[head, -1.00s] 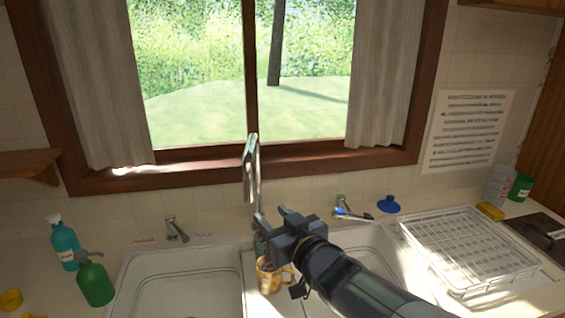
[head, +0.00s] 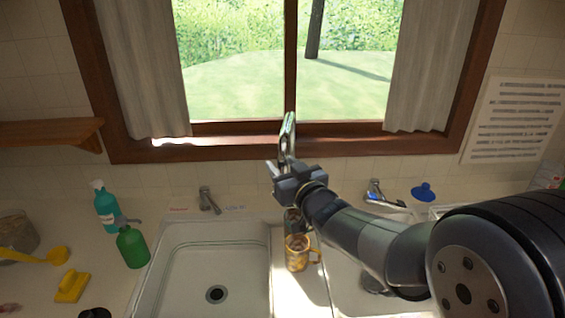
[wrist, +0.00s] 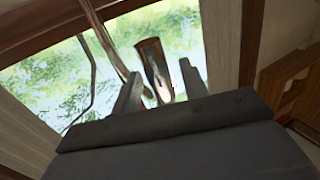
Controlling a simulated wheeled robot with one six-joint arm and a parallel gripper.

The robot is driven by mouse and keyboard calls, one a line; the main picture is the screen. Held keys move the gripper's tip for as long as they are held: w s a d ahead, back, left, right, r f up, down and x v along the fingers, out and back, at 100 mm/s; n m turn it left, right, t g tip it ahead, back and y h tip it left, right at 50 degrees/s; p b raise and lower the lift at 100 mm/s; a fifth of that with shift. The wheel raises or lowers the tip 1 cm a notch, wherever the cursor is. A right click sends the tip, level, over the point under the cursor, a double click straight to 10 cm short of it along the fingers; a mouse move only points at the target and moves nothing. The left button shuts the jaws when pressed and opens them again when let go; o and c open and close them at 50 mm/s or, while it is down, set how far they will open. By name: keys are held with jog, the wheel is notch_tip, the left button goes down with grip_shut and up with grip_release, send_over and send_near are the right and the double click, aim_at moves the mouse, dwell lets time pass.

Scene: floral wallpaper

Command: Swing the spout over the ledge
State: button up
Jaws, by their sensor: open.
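The chrome spout (head: 289,132) rises as a tall curved pipe in front of the window in the head view. My gripper (head: 279,166) is close to it, partly covering its lower length. In the wrist view my two fingers are apart, and the downturned spout end (wrist: 154,62) shows between them with gaps on both sides. I cannot tell if either finger touches it. The ledge (head: 313,292) appears to be the pale strip between the two sink basins. A yellow patterned mug (head: 296,254) stands on it, with a dark object behind. The spout's base is hidden.
The left basin (head: 205,262) is empty; my arm covers much of the right basin. Small taps (head: 209,200) stand behind the basins. A green bottle (head: 132,248) and a teal bottle (head: 107,208) stand at left. The window sill (head: 220,146) runs close behind the spout.

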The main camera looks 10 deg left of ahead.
jog(key=shift+w+a, duration=0.2)
jog(key=shift+w, duration=0.05)
jog(key=shift+c, duration=0.2)
grip_shut()
dwell(0.3)
